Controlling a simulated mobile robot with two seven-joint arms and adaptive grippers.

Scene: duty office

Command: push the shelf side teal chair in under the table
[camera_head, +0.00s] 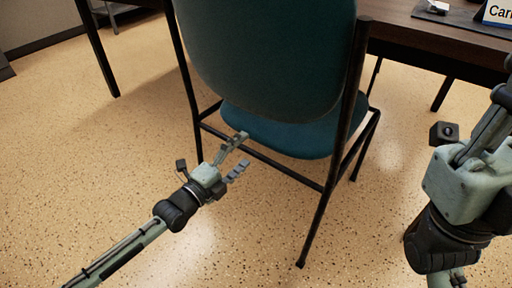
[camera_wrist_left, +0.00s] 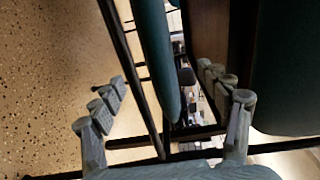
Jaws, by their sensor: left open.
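The teal chair (camera_head: 270,60) stands with its backrest toward me in the head view, on a thin black metal frame. Its seat (camera_head: 285,135) shows below the backrest. The dark brown table (camera_head: 440,45) is behind it at the upper right; the backrest hides how far the seat reaches under it. My left gripper (camera_head: 243,152) is open, low behind the chair by the rear frame; I cannot tell whether it touches. In the left wrist view, black frame bars and a teal part (camera_wrist_left: 155,60) show between its fingers (camera_wrist_left: 165,95). My right gripper (camera_head: 492,115) is at the right edge, its fingers unclear.
Another dark table leg (camera_head: 98,50) stands at the upper left. A white name sign (camera_head: 497,12) and a dark mat (camera_head: 465,20) lie on the table. The speckled floor (camera_head: 90,170) is clear on the left and in front.

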